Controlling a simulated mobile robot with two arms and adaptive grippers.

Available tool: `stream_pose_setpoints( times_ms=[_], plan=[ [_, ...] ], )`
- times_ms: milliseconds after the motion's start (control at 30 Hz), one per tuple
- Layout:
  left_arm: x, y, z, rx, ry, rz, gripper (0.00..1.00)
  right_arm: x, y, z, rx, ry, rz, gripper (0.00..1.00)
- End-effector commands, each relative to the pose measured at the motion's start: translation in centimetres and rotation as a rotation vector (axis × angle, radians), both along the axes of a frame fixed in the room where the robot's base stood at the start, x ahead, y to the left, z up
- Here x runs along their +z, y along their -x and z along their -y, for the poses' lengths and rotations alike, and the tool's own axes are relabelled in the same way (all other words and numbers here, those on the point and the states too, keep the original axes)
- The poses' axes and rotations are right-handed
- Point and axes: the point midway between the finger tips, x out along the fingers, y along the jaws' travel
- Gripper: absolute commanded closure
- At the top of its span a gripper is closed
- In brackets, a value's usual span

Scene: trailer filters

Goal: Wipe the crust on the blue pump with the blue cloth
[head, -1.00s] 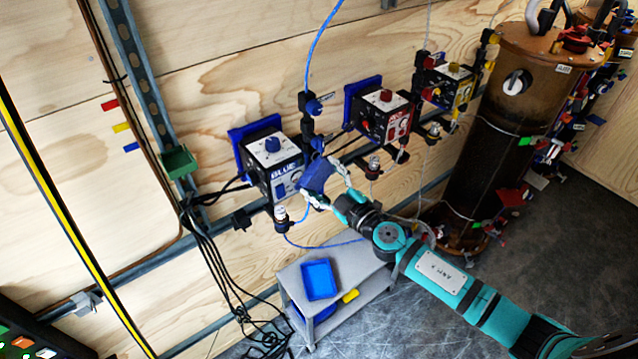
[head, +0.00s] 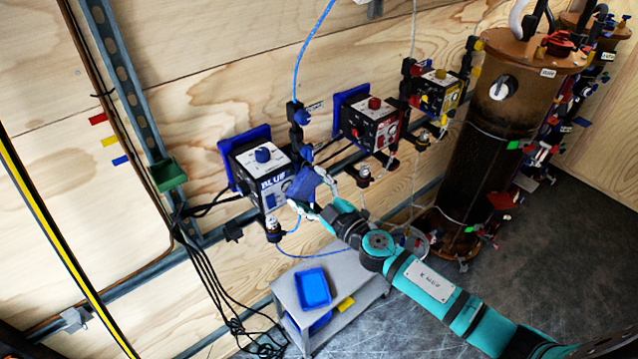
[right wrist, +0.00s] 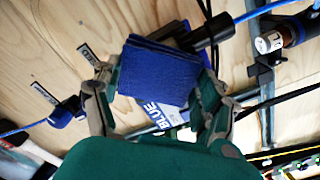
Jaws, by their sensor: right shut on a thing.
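The blue pump (head: 262,172) is a white-faced box with a blue knob and a "BLUE" label, mounted on the wooden wall. My right gripper (head: 312,195) is shut on the folded blue cloth (head: 306,184), at the pump's lower right side. In the right wrist view the cloth (right wrist: 158,70) sits between the two fingers (right wrist: 160,85) and covers much of the pump (right wrist: 172,112). I cannot tell whether the cloth touches the pump. The crust cannot be made out. My left gripper is not in view.
The red pump (head: 368,122) and yellow pump (head: 438,92) are mounted to the right. A grey cart (head: 345,278) with a blue tray (head: 313,288) stands below. Black cables (head: 205,275) hang at the left. A tall brown filter tank (head: 505,135) stands at the right. Open floor lies in front.

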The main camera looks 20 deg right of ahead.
Motion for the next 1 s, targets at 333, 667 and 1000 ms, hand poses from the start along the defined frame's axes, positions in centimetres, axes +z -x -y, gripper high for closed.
stream_pose_setpoints(
  times_ms=[333,667,1000],
  plan=[
    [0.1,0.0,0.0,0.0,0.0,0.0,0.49,0.1,0.1,-0.7,0.006,-0.001,0.002,0.5],
    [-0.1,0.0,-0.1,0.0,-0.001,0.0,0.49,-0.1,2.4,0.3,0.004,-0.001,0.0,0.5],
    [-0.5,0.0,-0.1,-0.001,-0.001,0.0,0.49,-0.1,5.4,1.4,0.003,0.0,0.0,0.5]
  ],
)
